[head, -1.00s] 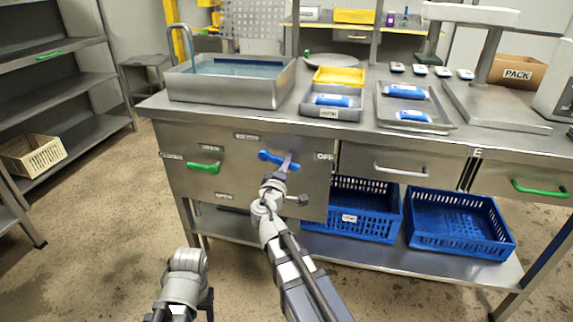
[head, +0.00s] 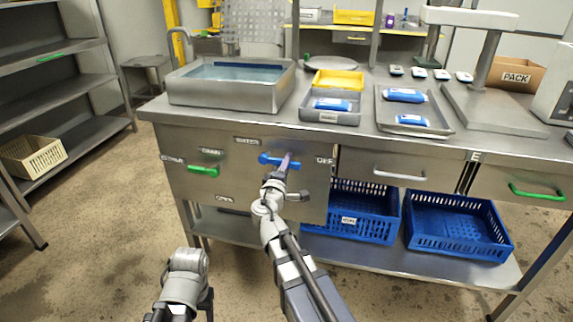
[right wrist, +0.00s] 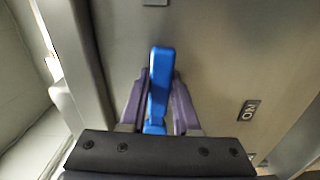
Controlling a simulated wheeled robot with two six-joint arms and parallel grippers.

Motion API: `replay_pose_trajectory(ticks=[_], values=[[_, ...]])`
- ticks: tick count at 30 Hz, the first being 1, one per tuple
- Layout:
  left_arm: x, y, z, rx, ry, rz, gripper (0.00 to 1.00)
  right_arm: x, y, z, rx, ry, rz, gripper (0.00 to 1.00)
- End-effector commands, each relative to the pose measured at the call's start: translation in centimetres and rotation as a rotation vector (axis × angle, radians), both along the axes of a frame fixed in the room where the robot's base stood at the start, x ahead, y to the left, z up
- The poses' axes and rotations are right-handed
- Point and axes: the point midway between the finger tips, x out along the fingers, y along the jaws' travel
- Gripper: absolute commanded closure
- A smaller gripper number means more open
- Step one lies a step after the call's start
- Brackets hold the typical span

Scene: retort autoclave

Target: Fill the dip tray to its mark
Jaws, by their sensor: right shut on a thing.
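The dip tray (head: 183,93) is a steel basin on the counter's left, with blue water in it; I cannot make out its mark. Only part of my left arm shows, at the bottom.
A green handle (head: 204,170) with small labels is left of the lever. A yellow tray (head: 339,79), a grey tray (head: 329,116) and a steel tray (head: 440,129) with blue packs stand on the counter. Blue crates (head: 460,251) sit on the lower shelf.

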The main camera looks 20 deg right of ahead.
Motion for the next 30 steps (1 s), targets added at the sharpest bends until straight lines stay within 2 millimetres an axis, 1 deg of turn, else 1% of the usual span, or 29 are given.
replay_pose_trajectory(ticks=[1, 3, 13, 14, 21, 22, 30], values=[[0.0, 0.01, 0.57, 0.001, 0.0, 0.001, 0.4, 0.01, 0.01, 0.57, -0.029, 0.02, 0.001, 1.0], [0.0, 0.02, 0.72, 0.001, 0.0, 0.001, 0.4, 0.01, 0.01, 0.72, -0.059, 0.04, 0.001, 1.0], [0.0, 0.02, 0.68, 0.001, 0.0, 0.002, 0.4, 0.03, 0.01, 0.71, -0.082, 0.053, 0.001, 1.0], [0.0, 0.02, 0.68, 0.001, 0.0, 0.002, 0.4, 0.03, 0.01, 0.71, -0.082, 0.053, 0.001, 0.69], [0.0, 0.02, 0.68, 0.001, 0.0, 0.002, 0.4, 0.02, -0.01, 0.7, -0.079, 0.053, 0.001, 0.42], [0.0, 0.02, 0.68, 0.001, 0.0, 0.002, 0.4, 0.02, -0.01, 0.69, -0.079, 0.053, 0.001, 0.4], [0.0, 0.02, 0.67, 0.001, 0.0, 0.002, 0.4, -0.2, 0.11, 0.68, -0.078, 0.052, 0.001, 0.4]])
